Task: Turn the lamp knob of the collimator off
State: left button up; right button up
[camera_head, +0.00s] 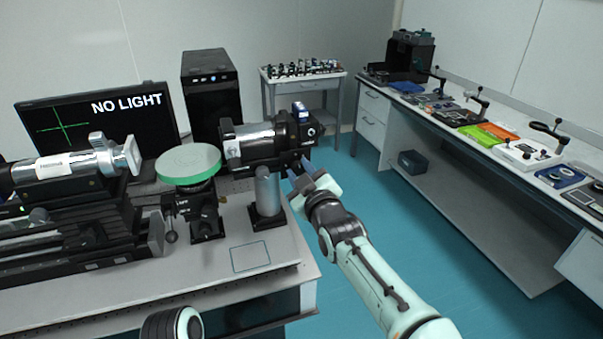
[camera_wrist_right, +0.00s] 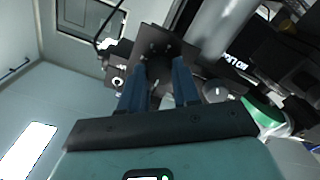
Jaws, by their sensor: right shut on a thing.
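The collimator (camera_head: 250,145) is a black and silver barrel on a grey post at the right end of the optical table, with a dark lamp housing (camera_head: 302,125) at its right end. My right gripper (camera_head: 298,170) reaches up to the underside of that end, its blue fingers close to the housing. In the right wrist view, the fingers (camera_wrist_right: 159,68) point at a dark plate (camera_wrist_right: 165,45) and are shut on a small part between them. The lamp knob cannot be made out clearly; the fingers hide that part. My left gripper is out of view.
A monitor (camera_head: 70,140) behind the bench reads "NO LIGHT" beside a green cross. A green-rimmed round stage (camera_head: 188,163) stands left of the collimator, and a silver-barrelled instrument (camera_head: 70,167) farther left. The floor (camera_head: 390,235) to the right is clear up to the side bench.

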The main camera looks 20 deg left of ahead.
jog(key=o, duration=1.1)
jog(key=shift+c, duration=0.2)
jog(key=shift+s+d, duration=0.1)
jog(key=shift+s, duration=0.05)
jog(key=shift+s+d, duration=0.2)
jog(key=shift+s, duration=0.1)
jog(key=b+v, duration=0.1)
jog(key=v, duration=1.1)
jog(key=shift+d, duration=0.15)
jog(key=shift+s, duration=0.1)
